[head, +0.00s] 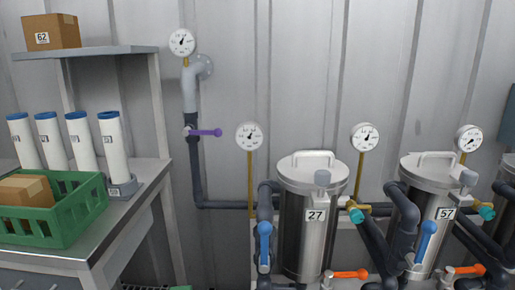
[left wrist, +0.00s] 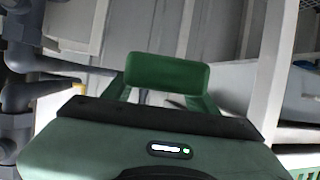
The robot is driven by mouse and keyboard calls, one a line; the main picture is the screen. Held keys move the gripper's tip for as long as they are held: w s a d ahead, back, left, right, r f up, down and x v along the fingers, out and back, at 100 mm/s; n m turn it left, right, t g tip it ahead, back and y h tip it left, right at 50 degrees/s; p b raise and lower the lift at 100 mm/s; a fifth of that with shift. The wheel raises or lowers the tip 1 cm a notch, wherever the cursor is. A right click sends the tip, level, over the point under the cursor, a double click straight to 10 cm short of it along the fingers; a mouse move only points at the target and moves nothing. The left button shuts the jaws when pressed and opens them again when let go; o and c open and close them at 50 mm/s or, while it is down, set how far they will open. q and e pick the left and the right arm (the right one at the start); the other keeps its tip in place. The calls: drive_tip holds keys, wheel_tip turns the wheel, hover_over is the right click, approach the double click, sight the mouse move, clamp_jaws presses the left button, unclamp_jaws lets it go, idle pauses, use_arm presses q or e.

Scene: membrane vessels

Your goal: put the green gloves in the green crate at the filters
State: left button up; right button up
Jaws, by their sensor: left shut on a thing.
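The green gloves (left wrist: 167,72) show in the left wrist view as a dark green, rounded block. My left gripper (left wrist: 163,92) is shut on them, with a finger at each side. The green crate (head: 50,226) stands on the grey bench at the left of the head view, with a cardboard box (head: 25,190) in it. A green edge at the lower right of the left wrist view looks like part of this crate (left wrist: 297,136). A small green patch at the bottom of the head view is too cut off to tell. My right gripper is not in view.
White filter tubes with blue caps (head: 112,148) stand behind the crate on the bench (head: 128,222). A shelf (head: 85,53) above holds box 62 (head: 50,31). Steel vessels 27 (head: 300,235) and 57 (head: 420,205), with pipes and valves, stand at the right.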

use_arm(q)
wheel_tip(320, 180, up, 40)
drive_tip(key=m+h+p, duration=0.2)
drive_tip(key=p, duration=1.8)
drive_tip(key=shift+s+a+r, duration=0.2)
drive_tip(key=shift+a, duration=0.25)
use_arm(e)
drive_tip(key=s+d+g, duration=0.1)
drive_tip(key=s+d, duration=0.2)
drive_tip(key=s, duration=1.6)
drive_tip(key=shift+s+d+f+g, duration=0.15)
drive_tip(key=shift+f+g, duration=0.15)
